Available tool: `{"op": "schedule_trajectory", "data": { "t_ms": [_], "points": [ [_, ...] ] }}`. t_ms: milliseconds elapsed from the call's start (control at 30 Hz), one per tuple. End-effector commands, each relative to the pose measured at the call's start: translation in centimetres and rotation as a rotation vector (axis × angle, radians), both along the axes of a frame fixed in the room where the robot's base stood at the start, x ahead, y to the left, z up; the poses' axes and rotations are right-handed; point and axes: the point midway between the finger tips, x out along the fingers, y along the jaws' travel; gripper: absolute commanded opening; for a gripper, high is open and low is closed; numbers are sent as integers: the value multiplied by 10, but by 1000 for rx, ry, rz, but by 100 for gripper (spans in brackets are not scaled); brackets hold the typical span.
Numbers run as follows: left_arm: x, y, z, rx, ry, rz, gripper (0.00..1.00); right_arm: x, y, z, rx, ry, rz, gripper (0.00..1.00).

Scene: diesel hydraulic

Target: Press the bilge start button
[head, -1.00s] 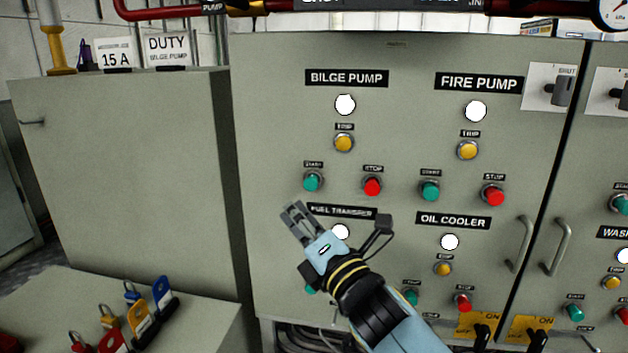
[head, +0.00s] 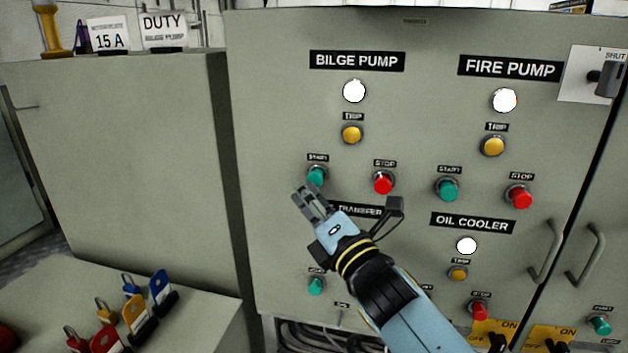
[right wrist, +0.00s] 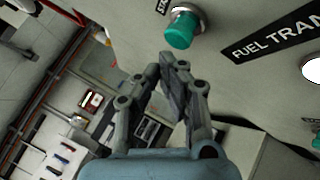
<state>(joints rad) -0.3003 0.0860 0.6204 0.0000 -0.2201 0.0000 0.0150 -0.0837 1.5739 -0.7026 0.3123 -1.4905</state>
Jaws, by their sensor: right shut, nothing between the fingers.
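The bilge start button (head: 316,176) is a green push button under a START label, at the lower left of the BILGE PUMP sign (head: 357,61) on the grey panel. My right gripper (head: 301,190) is shut and empty, with its fingertips just below and left of this button in the head view. In the right wrist view the green button (right wrist: 182,30) stands out from the panel, just beyond the closed fingertips (right wrist: 172,58). A small gap shows between tips and button there. Contact is not seen. My left gripper is not in view.
The red stop button (head: 383,183) and yellow trip button (head: 352,134) are close by. My right arm partly covers the fuel transfer label (head: 362,211). Several padlocks stand on a grey surface (head: 60,290) at lower left. Door handles (head: 548,252) stick out at right.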

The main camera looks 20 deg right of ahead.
Motion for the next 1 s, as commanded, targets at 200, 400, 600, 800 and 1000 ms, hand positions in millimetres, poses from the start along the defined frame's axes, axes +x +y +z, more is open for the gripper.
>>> {"op": "schedule_trajectory", "data": {
  "t_ms": [200,400,600,800,1000],
  "points": [
    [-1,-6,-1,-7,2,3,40,0,0,0,0,0,0,0],
    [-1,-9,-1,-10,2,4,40,0,0,0,0,0,0,0],
    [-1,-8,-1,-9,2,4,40,0,0,0,0,0,0,0],
    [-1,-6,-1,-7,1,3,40,0,0,0,0,0,0,0],
    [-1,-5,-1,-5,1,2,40,0,0,0,0,0,0,0]
  ]
}}
